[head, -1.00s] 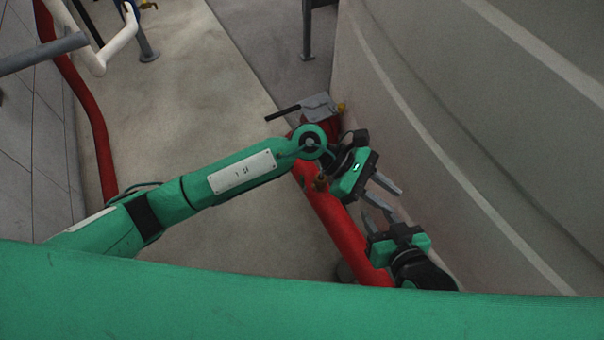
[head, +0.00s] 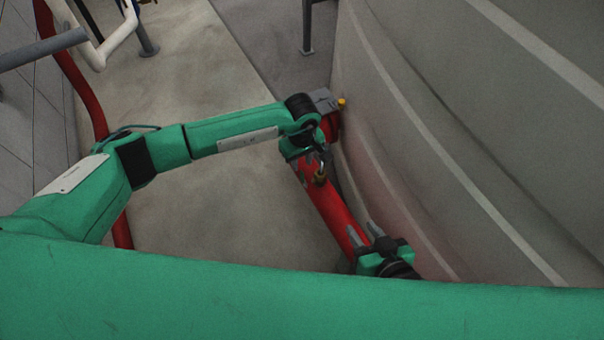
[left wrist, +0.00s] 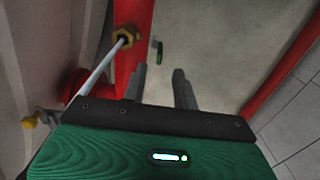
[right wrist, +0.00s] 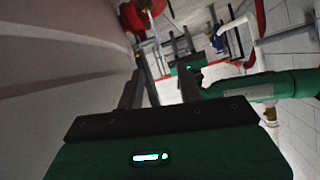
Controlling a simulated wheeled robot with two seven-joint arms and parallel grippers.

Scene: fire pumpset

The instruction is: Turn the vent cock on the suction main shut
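The suction main is a red pipe (head: 335,212) running along the tank wall. A brass fitting with a thin pale lever, which looks like the vent cock (head: 320,178), sits on it. In the left wrist view the cock (left wrist: 125,36) is ahead and left of the fingers; its lever slants down-left, outside the finger gap. My left gripper (head: 304,172) is beside the cock, partly hidden by its arm; in its wrist view the fingers (left wrist: 160,88) are apart and empty. My right gripper (head: 363,236) is over the pipe's near end; its fingers (right wrist: 160,90) are apart and empty.
The curved pale tank wall (head: 430,140) closes in on the right. A grey part (head: 325,99) with a yellow knob (head: 341,101) is at the pipe's far end. A small green piece (left wrist: 159,50) shows beyond the left fingers.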

